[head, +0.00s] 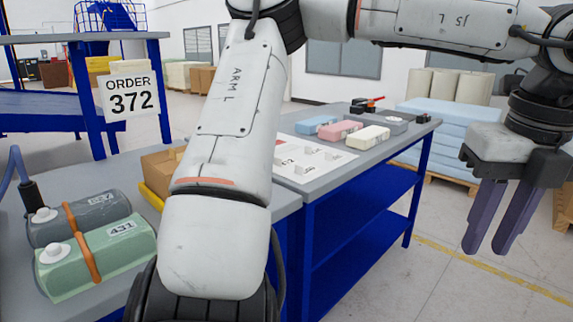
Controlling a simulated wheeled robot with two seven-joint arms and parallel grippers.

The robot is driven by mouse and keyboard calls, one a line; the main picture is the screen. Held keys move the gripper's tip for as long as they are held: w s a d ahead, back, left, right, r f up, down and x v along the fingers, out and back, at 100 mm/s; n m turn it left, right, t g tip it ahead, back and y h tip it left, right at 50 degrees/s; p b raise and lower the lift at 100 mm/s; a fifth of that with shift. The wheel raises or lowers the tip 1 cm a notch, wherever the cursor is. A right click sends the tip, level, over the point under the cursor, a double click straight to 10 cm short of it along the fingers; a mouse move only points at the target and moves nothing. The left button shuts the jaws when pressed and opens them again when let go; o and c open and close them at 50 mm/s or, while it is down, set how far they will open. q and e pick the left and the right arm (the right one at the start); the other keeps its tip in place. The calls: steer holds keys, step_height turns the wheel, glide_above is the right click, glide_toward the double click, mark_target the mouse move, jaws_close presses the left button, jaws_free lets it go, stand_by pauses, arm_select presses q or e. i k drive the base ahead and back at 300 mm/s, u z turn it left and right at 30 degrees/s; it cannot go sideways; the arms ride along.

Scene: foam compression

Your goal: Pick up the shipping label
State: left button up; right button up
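I cannot make out a separate shipping label for certain. Two bundles, a green one (95,258) marked 431 and a grey one (75,218) with its own number, lie on the near left table, each with an orange strap, a white cap and a small white number patch. My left arm crosses the middle of the head view and hides part of the tables. My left gripper (486,250) hangs at the right over the floor, its two dark purple fingers apart and nothing between them. My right gripper is not in view.
A white sign (131,93) reads ORDER 372. The far table (340,172) carries a white marked board (315,160) and blue, pink (338,130) and cream (367,137) blocks. A cardboard box (160,165) sits behind the bundles. Pale blue foam sheets (440,135) are stacked on a pallet.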

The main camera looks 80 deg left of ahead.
mark_target(283, 164)
steer(key=k, duration=0.3)
steer(key=u, duration=1.7)
steer(key=i, duration=1.65)
steer(key=u, duration=0.05)
